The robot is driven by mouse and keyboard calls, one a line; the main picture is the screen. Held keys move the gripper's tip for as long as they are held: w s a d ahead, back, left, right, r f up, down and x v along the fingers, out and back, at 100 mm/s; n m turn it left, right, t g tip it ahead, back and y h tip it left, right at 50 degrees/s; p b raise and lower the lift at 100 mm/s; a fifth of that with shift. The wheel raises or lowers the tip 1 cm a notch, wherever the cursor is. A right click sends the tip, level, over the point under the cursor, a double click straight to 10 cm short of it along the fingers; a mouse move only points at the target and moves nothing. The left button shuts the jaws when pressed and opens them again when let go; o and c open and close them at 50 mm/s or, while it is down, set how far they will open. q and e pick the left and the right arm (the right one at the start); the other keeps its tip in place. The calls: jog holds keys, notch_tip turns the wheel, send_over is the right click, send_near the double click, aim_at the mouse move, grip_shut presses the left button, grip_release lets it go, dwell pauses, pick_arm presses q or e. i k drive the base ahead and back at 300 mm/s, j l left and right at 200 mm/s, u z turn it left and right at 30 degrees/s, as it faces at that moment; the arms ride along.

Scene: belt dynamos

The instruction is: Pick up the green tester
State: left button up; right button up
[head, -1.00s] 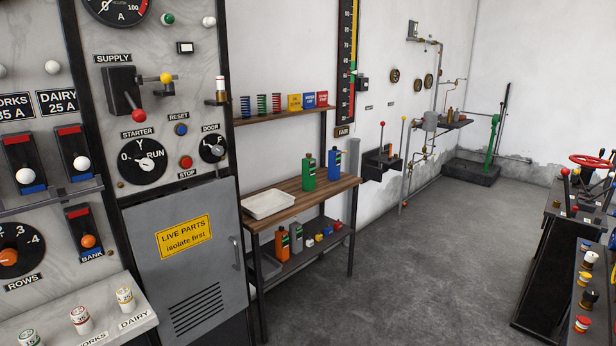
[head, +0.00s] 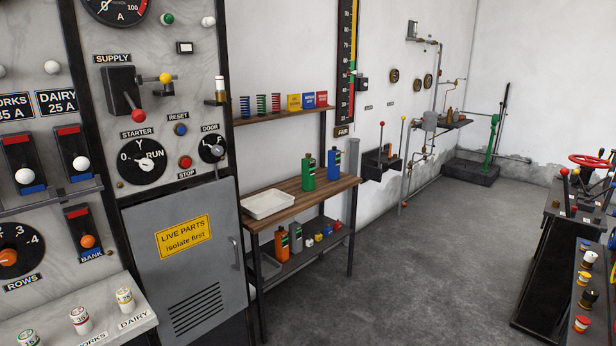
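A green tester-like device (head: 308,173) with a dark panel on its side stands upright on the wooden bench top (head: 315,189). A blue one of similar shape (head: 334,164) stands just right of it, a small gap apart. An orange one (head: 281,246) and a grey one (head: 296,238) stand on the dark lower shelf. Neither of my grippers is in the head view.
A white tray (head: 268,205) sits on the bench's left part. A grey cabinet door (head: 190,255) with a yellow sign is left of the bench. A dark console (head: 565,250) stands at right. The grey floor (head: 420,260) between is clear.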

aim_at(308, 167)
jog(key=i, duration=0.75)
jog(key=i+z, duration=0.2)
jog(key=i, duration=0.3)
jog(key=i+z, duration=0.25)
jog(key=i, duration=0.3)
jog(key=i+j+z, duration=0.2)
jog(key=i, duration=0.3)
jog(key=i+l+u, duration=0.3)
jog(key=i, duration=0.25)
jog(key=i+l+u, duration=0.8)
jog(key=u, duration=0.3)
jog(key=i+l+u, duration=0.15)
jog(key=l+u, duration=0.2)
jog(key=l, duration=0.15)
